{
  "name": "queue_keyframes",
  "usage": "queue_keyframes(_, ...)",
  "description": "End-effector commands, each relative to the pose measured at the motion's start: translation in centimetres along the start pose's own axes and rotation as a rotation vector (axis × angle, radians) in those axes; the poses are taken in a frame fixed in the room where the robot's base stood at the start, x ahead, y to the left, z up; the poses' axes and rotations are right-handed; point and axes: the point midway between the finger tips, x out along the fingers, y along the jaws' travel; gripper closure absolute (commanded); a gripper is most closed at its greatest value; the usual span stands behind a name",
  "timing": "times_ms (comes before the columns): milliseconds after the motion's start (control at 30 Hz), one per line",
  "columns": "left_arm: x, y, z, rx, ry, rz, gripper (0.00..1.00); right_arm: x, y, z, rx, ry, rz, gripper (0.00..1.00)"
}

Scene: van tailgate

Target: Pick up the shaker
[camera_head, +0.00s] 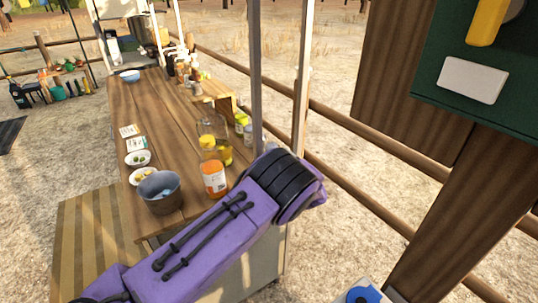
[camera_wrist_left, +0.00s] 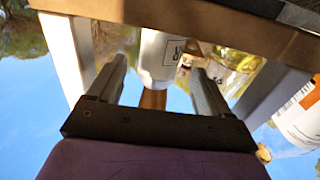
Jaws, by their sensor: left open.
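My left gripper (camera_wrist_left: 158,72) shows in the left wrist view with its two fingers apart. A white cylinder with a small dark label mark (camera_wrist_left: 159,52), perhaps the shaker, lies beyond and between the fingertips. I cannot tell whether it is within their reach, and the fingers are not closed on it. In the head view my purple left arm crosses the near end of the wooden counter (camera_head: 170,110), and its gripper is hidden. Small jars with yellow-green tops (camera_head: 241,120) stand at the counter's right edge; I cannot tell which is the shaker. My right gripper is not in view.
An orange-labelled jar (camera_head: 214,179) and a dark grey bucket (camera_head: 159,193) stand near my arm. A clear container with yellow contents (camera_head: 213,143) stands behind the jar. A post (camera_head: 255,70) rises by the counter's right side.

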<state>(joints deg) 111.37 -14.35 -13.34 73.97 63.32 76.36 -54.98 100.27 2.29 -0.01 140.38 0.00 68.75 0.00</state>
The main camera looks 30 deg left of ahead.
Motion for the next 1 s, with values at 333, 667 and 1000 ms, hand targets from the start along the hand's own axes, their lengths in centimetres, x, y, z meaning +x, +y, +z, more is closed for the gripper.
queue_keyframes(333,5.3,0.2,-0.7,0.001,0.001,-0.002,0.20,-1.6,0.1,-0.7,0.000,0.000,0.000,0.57)
queue_keyframes(667,6.2,0.2,-0.5,0.001,0.001,-0.001,0.30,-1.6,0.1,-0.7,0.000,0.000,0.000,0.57)
queue_keyframes(1000,6.1,0.2,-0.5,0.001,0.002,-0.001,0.79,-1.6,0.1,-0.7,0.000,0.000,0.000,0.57)
